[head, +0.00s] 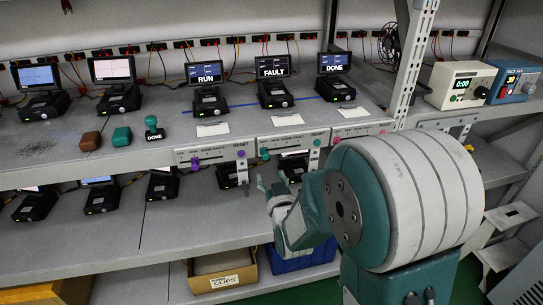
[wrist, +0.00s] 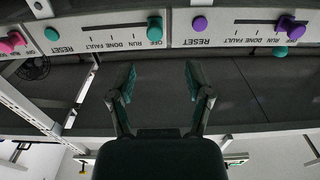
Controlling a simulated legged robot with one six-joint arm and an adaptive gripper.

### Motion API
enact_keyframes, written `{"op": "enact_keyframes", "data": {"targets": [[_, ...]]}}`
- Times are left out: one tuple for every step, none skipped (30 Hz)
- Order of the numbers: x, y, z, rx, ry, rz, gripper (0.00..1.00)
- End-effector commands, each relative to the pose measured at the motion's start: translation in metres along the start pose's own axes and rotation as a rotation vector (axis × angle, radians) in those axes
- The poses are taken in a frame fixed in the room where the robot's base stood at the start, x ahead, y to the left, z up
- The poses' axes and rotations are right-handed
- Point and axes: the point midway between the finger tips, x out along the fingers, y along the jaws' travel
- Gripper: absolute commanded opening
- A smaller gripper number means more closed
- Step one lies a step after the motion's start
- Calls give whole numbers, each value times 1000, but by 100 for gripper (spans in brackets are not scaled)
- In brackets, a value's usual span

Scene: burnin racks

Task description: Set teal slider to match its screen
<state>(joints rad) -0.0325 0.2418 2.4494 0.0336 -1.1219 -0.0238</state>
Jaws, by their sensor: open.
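The teal slider (head: 265,154) is at the left end of its track on the middle panel (head: 292,142), by the OFF label. In the upside-down wrist view the teal slider (wrist: 154,28) is also at the OFF end. A teal reset knob (head: 317,143) is at that panel's right end. The screen above this panel (head: 272,66) reads FAULT. My gripper (head: 267,187) is below the panel's front edge. In the wrist view my gripper (wrist: 160,78) is open and empty, its fingertips apart from the teal slider.
A purple slider (head: 195,163) is on the left panel, under the RUN screen (head: 205,74). A pink slider (head: 336,139) is on the right panel, under the DONE screen (head: 333,62). A metal upright (head: 412,60) stands at right. Lower-shelf devices (head: 101,196) sit below the panels.

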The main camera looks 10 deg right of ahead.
Motion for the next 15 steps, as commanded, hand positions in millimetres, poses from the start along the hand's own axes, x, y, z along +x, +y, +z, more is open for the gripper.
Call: {"op": "enact_keyframes", "data": {"targets": [[9,2,1,1,-1,0,65],[15,4,0,3,0,1,65],[23,6,0,5,0,2,65],[28,9,1,7,-1,2,65],[34,10,1,9,0,2,65],[42,12,1,11,0,2,65],[47,14,1,13,0,3,65],[53,16,1,14,0,4,65],[60,18,1,15,-1,4,65],[65,18,1,15,0,4,65],[69,18,1,15,0,3,65],[75,17,1,15,-1,3,65],[79,16,1,14,-1,3,65],[82,15,0,13,0,3,65],[86,12,0,11,0,3,65]]}}
